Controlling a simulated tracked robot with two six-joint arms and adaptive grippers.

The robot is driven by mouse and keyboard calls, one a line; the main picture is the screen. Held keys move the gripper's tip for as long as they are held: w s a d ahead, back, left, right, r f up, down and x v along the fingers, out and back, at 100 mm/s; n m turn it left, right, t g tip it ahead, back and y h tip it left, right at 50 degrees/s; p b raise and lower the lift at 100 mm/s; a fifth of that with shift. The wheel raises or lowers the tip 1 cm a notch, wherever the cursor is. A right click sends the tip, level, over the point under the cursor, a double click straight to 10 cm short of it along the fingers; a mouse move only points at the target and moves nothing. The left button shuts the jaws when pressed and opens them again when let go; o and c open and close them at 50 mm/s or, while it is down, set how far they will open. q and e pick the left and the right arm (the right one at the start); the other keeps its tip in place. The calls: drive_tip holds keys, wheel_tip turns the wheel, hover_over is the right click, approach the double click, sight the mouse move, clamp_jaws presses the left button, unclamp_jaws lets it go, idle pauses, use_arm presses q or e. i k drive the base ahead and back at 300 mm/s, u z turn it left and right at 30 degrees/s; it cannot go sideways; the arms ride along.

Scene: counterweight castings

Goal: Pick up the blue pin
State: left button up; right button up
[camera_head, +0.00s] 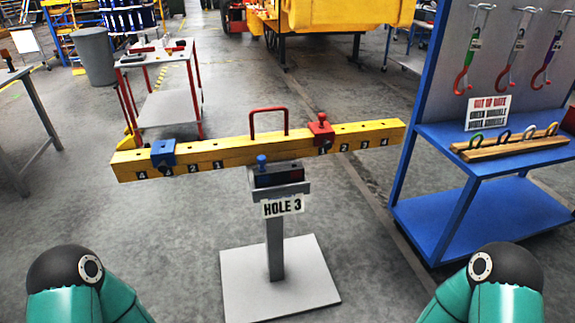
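A blue pin (262,162) with a knobbed head stands upright at the middle of the yellow beam (225,156), just above the stand's dark box (279,176). Its lower part is hidden, so I cannot tell what it sits in. A blue block (163,154) sits on the beam's left arm, between the numbers 4 and 2. A red block (321,134) with a red knob sits on the right arm near number 1. Only teal links of my arms show at the bottom corners; neither gripper is in view.
The grey post stands on a flat base plate (280,282). A red handle (268,121) arches over the beam's middle. At right is a blue rack (440,222) with hooks and a wooden holder (510,146). A red-legged table (166,108) stands behind left. Floor around the base is clear.

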sight(261, 159)
drive_tip(key=z, duration=0.15)
drive_tip(key=i, duration=1)
drive_tip(key=u, duration=0.05)
